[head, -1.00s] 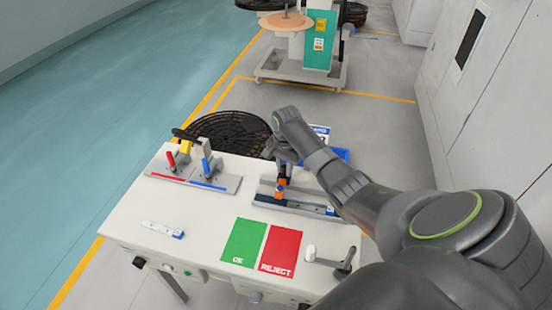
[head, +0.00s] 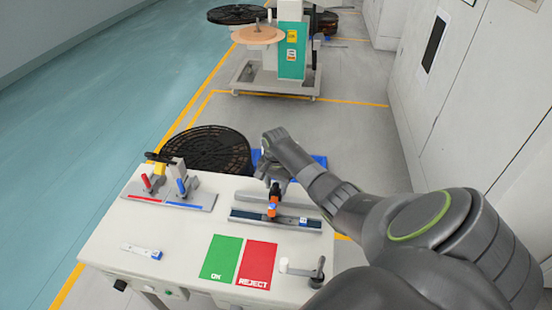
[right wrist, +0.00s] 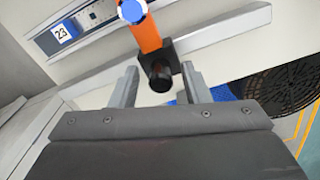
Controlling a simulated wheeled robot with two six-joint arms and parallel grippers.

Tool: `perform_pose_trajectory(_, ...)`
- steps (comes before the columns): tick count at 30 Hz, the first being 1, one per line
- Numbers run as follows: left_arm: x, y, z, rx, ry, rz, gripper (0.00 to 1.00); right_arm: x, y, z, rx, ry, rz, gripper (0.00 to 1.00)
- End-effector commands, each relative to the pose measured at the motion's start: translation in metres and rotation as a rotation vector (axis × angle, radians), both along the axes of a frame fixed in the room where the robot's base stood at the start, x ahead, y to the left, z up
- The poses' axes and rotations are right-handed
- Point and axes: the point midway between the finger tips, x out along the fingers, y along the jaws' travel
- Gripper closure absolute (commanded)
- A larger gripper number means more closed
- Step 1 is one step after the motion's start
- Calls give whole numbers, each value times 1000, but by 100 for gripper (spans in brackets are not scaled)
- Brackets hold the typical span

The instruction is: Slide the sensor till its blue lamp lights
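The sensor (head: 272,208) is orange and stands upright on a long rail (head: 300,228) at the table's back right, near mid-rail. In the right wrist view its orange body (right wrist: 147,36) has a blue round cap (right wrist: 131,11); I cannot tell if this is lit. A black knob (right wrist: 160,78) sticks out from its base. My right gripper (head: 271,183) is at the sensor. Its fingers (right wrist: 158,88) are apart, with the knob between them. The picture-right finger is close to the black base; I cannot tell if it touches. My left gripper is not in view.
A plate with red and blue levers (head: 168,198) stands left of the rail. Green (head: 220,258) and red REJECT (head: 257,264) mats and a crank (head: 310,272) lie in front. A small white piece (head: 141,250) lies front left. A black reel (head: 207,150) is behind the table.

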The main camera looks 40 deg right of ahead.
Motion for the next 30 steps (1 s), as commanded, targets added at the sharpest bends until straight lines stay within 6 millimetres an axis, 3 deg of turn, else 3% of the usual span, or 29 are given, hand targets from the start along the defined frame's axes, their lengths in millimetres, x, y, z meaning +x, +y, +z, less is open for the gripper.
perform_pose_trajectory(8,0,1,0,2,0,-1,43,0,0,2,0,-1,0,57)
perform_pose_trajectory(13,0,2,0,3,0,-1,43,1,-1,19,-2,-3,1,57)
perform_pose_trajectory(30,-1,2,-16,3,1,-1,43,1,-1,144,-3,-4,1,57)
